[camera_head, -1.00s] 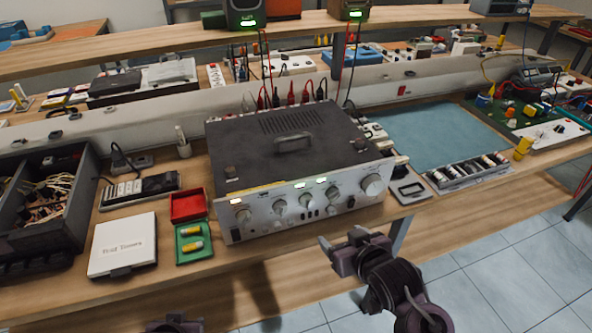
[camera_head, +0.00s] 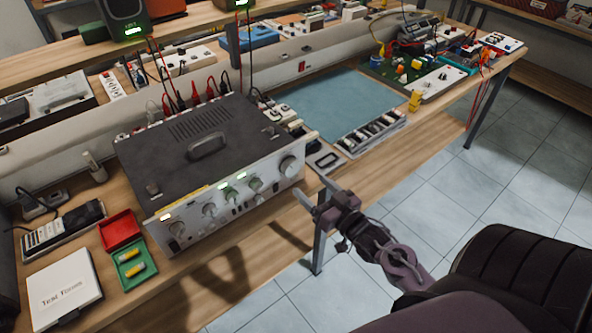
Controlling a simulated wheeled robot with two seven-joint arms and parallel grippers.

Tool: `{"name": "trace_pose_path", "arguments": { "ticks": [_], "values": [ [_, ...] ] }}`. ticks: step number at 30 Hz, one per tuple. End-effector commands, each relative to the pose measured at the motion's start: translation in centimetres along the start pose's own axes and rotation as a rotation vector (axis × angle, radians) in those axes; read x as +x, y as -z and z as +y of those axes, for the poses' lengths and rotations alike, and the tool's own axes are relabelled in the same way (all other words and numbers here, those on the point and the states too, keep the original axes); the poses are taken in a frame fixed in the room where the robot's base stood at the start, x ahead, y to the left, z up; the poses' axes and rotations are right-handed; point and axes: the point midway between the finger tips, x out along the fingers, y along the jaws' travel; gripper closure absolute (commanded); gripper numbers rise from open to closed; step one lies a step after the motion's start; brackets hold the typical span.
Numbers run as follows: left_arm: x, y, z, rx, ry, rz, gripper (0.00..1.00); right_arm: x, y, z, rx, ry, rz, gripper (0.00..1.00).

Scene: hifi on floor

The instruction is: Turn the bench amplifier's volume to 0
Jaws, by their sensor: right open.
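The bench amplifier (camera_head: 178,160) stands on the wooden bench, left of centre, with a dark top and a silver front panel. Its front has a row of knobs and lit green displays. The largest knob (camera_head: 289,166) is at the right end of the panel; its pointer is too small to read. My right gripper (camera_head: 312,189) is open and empty, in front of the amplifier's right end. Its fingers point toward the panel and look close to the large knob without visibly touching it. My left gripper is not in view.
A blue mat (camera_head: 340,103) and a grey parts tray (camera_head: 372,136) lie right of the amplifier. Red and green trays (camera_head: 131,262) and a white box (camera_head: 63,292) are at its left. Cables rise behind it. Open tiled floor lies right of the bench.

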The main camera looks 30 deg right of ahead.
Motion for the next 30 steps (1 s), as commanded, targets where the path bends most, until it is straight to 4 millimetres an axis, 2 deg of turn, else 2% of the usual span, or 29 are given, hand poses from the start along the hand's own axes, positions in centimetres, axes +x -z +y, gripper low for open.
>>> {"name": "trace_pose_path", "arguments": {
  "ticks": [6,12,17,25,30],
  "values": [
    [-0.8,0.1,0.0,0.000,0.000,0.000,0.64,3.5,0.3,-0.1,0.000,0.001,0.003,0.30],
    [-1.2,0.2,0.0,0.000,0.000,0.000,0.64,6.0,0.2,-0.1,-0.001,0.000,0.000,0.30],
    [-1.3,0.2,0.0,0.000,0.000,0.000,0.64,6.9,0.1,0.0,-0.002,0.000,-0.001,0.30],
    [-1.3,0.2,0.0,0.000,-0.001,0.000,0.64,7.0,0.0,-0.1,-0.002,0.000,-0.001,0.30],
    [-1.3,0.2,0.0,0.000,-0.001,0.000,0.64,7.0,0.0,-0.1,-0.001,0.000,-0.001,0.52]
  ]
}}
